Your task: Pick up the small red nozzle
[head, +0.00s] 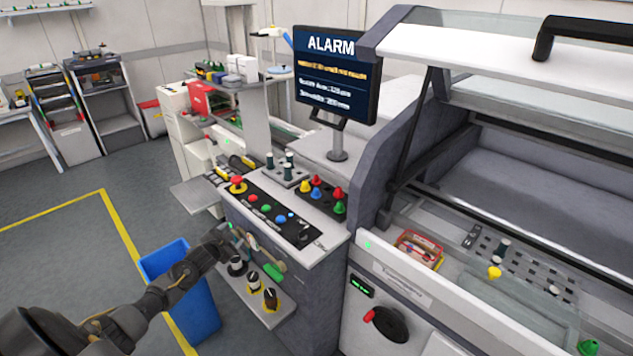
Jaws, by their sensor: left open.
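A dark tray (324,207) on the machine's side counter holds several coloured cone-shaped nozzles. Two are red: one red nozzle (316,180) at the back and another red nozzle (338,193) to its right. The back one looks slightly smaller, but I cannot tell sizes surely. A yellow nozzle (304,186), a blue nozzle (316,194) and a green nozzle (340,208) stand with them. My left gripper (232,236) is open, in front of the counter's front edge, left of and lower than the tray. It looks empty. My right gripper is not in view.
A button panel (268,217) with a red emergency stop lies between my gripper and the tray. A grey holder (287,175) with dark nozzles stands behind. The alarm monitor (335,75) rises behind the tray. A blue bin (190,300) stands below my arm.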

